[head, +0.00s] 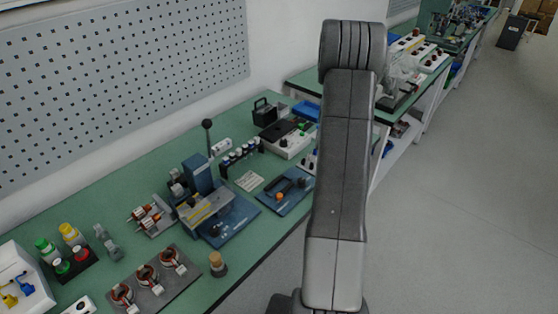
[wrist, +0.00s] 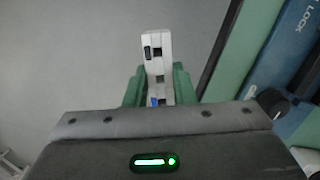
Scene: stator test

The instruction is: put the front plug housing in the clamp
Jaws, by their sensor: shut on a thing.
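My gripper (wrist: 158,92) shows in the wrist view with its two green fingers shut on a pale grey plug housing (wrist: 157,48). The housing is long and narrow, with dark slots and a small blue spot near the fingers. It points away from the wrist, over grey floor. In the head view my arm hides the gripper and the housing. A blue plate with an orange knob (head: 287,194), perhaps the clamp, lies near the bench's front edge. In the wrist view a blue board with "LOCK" lettering (wrist: 288,62) is at the right, apart from the housing; I cannot tell whether it is the same plate.
Open floor (head: 450,220) lies to the right.

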